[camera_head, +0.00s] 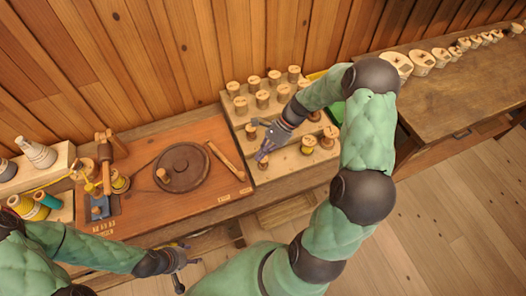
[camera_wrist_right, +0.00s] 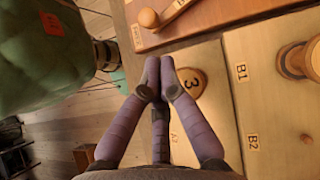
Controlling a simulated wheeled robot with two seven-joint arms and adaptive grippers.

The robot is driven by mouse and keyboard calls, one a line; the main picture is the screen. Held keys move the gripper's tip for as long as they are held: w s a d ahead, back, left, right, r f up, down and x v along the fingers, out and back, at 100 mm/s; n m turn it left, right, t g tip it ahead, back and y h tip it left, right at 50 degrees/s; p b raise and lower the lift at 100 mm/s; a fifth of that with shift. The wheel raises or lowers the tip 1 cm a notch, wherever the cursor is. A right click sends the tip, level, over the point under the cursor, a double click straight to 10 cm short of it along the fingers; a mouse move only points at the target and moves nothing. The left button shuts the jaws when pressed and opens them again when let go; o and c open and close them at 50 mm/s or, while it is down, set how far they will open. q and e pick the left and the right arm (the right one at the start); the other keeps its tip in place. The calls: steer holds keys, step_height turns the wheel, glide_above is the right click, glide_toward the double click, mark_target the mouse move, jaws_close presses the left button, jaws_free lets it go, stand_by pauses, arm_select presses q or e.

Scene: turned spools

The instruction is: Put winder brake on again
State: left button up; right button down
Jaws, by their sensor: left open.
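The winder stands at the left of the red-brown board in the head view, with a wooden post and arm (camera_head: 106,147) and yellow spools at its foot. A round dark wooden disc (camera_head: 182,167) with a knob lies mid-board. A slim wooden bar (camera_head: 226,160) lies right of it; I cannot tell which part is the brake. My right gripper (camera_head: 262,155) is over the left part of the spool rack. In the wrist view its fingertips (camera_wrist_right: 160,72) are together, with nothing visible between them, beside a wooden disc marked 3 (camera_wrist_right: 190,84). My left gripper (camera_head: 182,257) is open and empty in front of the board.
The pale stepped rack (camera_head: 248,131) holds several spools and has labelled places B1 (camera_wrist_right: 241,72) and B2 (camera_wrist_right: 252,142). Coloured thread spools (camera_head: 28,207) stand far left.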

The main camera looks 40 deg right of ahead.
steer(key=b+x, duration=0.1)
steer(key=x, duration=0.5)
steer(key=shift+a+f, duration=0.1)
arm_select(q)
steer(key=shift+f, duration=0.75)
arm_select(e)
steer(key=shift+a, duration=0.1)
steer(key=shift+m+t, duration=0.5)
steer(key=shift+m, duration=0.2)
steer(key=a, duration=0.2)
steer(key=a+p, duration=0.1)
steer(key=a, duration=0.2)
steer(key=s+a, duration=0.1)
steer(key=a, duration=0.2)
steer(key=shift+a, duration=0.25)
arm_select(q)
steer(key=shift+r, duration=0.85)
arm_select(e)
steer(key=shift+s, duration=0.1)
arm_select(q)
steer(key=shift+p, duration=0.3)
